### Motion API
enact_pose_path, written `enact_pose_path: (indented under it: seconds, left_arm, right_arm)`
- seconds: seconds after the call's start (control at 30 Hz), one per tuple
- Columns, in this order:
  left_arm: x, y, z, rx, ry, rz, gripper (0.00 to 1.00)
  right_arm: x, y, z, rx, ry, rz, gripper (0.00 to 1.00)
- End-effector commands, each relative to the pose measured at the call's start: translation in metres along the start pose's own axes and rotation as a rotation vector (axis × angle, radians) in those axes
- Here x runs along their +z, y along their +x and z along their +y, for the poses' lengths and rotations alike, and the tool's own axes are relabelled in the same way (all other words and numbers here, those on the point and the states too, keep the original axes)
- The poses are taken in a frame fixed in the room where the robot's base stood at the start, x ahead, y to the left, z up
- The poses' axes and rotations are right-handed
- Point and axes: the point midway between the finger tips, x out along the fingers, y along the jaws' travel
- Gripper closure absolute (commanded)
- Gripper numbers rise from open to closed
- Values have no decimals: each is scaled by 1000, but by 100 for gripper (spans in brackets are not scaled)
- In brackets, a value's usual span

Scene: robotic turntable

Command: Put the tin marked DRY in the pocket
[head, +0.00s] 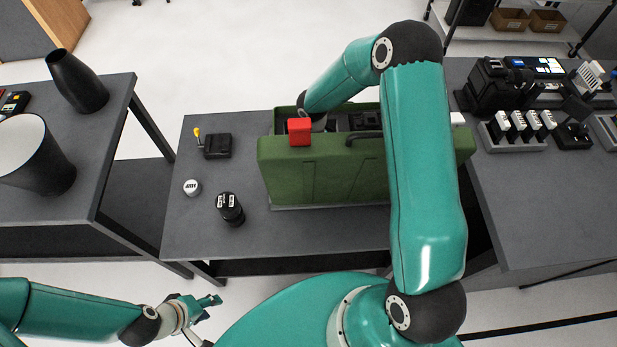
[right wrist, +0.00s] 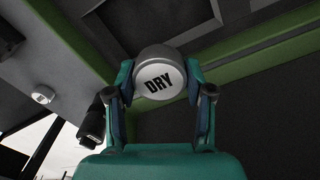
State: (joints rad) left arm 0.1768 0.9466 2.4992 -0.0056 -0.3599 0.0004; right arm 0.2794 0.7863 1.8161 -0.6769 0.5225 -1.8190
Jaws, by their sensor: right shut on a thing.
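The tin marked DRY (right wrist: 159,78) has a pale round lid with black letters in the right wrist view. My right gripper (right wrist: 160,88) is shut on it, with a finger on each side. In the head view the right gripper and the tin are hidden behind my arm and the green case (head: 325,170). The right arm's end is at the case's back left. The green-edged dark walls (right wrist: 245,70) around the tin show in the wrist view; I cannot tell which part is the pocket. My left gripper (head: 208,304) is open and empty, low in front of the table.
A red block (head: 299,132) is at the case's top left. A white-lidded tin (head: 192,187), a black cylinder (head: 230,209) and a black box with a yellow-tipped lever (head: 217,146) stand left of the case. The table's front left (head: 200,240) is clear.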

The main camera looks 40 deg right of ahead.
Motion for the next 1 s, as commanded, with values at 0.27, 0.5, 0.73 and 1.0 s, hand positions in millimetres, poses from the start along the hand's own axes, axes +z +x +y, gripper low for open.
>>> enact_pose_path:
  seconds: [0.27,0.5,0.73,1.0]
  left_arm:
    - [0,-4,2,0,0,0,60]
    - [0,-5,2,0,0,0,60]
    - [0,-8,3,0,0,1,60]
    - [0,-8,3,0,0,0,60]
  right_arm:
    - [0,66,-3,-1,4,3,82]
    - [1,86,-4,0,7,0,82]
    - [1,114,-5,-1,6,0,82]
    - [1,119,-5,1,7,-1,82]
